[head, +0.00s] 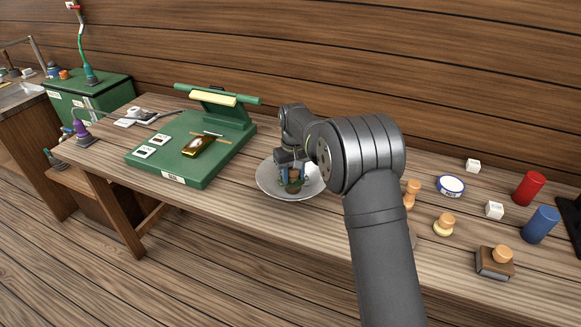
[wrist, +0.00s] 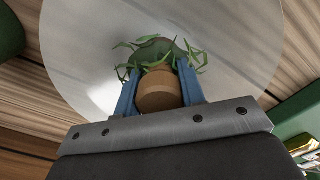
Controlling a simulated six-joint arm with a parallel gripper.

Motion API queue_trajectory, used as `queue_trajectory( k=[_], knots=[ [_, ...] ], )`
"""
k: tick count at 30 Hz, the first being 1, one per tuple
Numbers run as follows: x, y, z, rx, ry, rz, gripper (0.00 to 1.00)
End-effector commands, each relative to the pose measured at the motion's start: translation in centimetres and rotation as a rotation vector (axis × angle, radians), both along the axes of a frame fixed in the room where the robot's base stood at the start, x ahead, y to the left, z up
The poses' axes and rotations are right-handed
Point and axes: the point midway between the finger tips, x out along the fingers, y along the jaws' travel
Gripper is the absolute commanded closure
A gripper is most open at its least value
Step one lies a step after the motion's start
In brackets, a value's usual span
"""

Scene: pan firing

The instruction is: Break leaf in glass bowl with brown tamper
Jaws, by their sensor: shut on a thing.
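The glass bowl (wrist: 85,65) is wide, pale and translucent, and fills most of the wrist view. It also stands on the wooden table in the head view (head: 266,181). Green leaf (wrist: 198,60) lies in strips around the bowl's middle. My gripper (wrist: 158,85) has blue fingers and is shut on the brown tamper (wrist: 158,92), whose round wooden top shows between them. The tamper's lower end is over the leaf at the bowl's middle; whether it touches is hidden. In the head view my gripper (head: 290,178) is down inside the bowl.
A green machine (head: 187,170) with a dark gold item stands left of the bowl. To the right are wooden-knobbed tools (head: 445,224), a blue-and-white tin (head: 451,186), white cubes (head: 494,210), a red cylinder (head: 528,188), a blue cylinder (head: 541,225) and a brown block (head: 494,263).

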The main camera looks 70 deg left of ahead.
Motion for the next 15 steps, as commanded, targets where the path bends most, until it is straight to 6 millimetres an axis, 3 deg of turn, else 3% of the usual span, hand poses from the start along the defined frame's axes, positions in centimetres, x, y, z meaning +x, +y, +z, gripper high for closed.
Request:
queue_trajectory(
  k=[4, 15],
  knots=[
    [0.0, -1.7, -0.2, -0.008, 0.001, 0.0, 1.0],
    [0.0, 1.8, -0.2, -0.006, 0.001, 0.0, 1.0]
  ],
)
